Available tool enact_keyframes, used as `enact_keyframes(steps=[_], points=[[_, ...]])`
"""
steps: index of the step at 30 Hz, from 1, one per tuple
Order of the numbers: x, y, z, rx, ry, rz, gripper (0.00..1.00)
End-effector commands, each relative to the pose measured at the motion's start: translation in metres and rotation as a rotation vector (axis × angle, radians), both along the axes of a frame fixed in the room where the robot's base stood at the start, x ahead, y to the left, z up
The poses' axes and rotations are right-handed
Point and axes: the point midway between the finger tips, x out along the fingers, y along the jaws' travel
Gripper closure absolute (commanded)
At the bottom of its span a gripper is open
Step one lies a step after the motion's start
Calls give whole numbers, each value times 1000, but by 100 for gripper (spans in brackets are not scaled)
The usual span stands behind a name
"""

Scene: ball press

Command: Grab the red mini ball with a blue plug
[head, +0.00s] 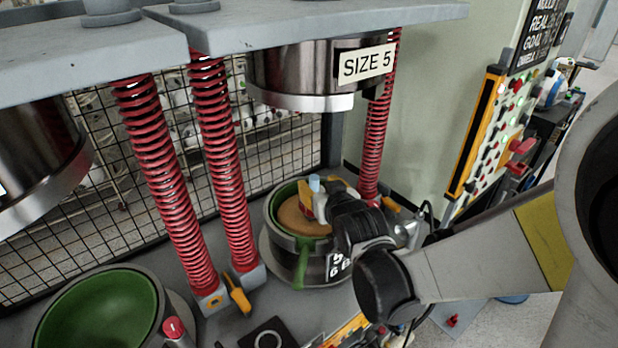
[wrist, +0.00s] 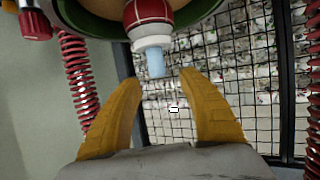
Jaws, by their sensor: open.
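The red mini ball (wrist: 150,12) shows at the top of the wrist view, with a white collar and a light blue plug (wrist: 156,62). The blue plug (head: 314,184) also shows in the head view, above the tan round surface in the green-lined bowl; the ball there is mostly hidden by my gripper. My gripper (wrist: 160,74) is open, with its two orange fingers apart. In the wrist view the plug's end lies between the fingertips, with gaps on both sides. The ball body is beyond the fingertips. Contact with the fingers is not visible.
The green-lined bowl (head: 283,199) stands beneath the SIZE 5 press head (head: 300,75). Red springs (head: 215,150) stand left of it and another (head: 378,130) behind it. A second green bowl (head: 98,312) is at lower left. A wire mesh (head: 80,210) closes the back.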

Motion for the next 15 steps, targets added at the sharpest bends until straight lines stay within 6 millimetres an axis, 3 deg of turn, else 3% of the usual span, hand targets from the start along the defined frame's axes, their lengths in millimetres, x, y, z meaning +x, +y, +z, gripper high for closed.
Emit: enact_keyframes(steps=[9,15], points=[[42,5,-16,0,0,0,52],[48,7,-18,0,1,0,52]])
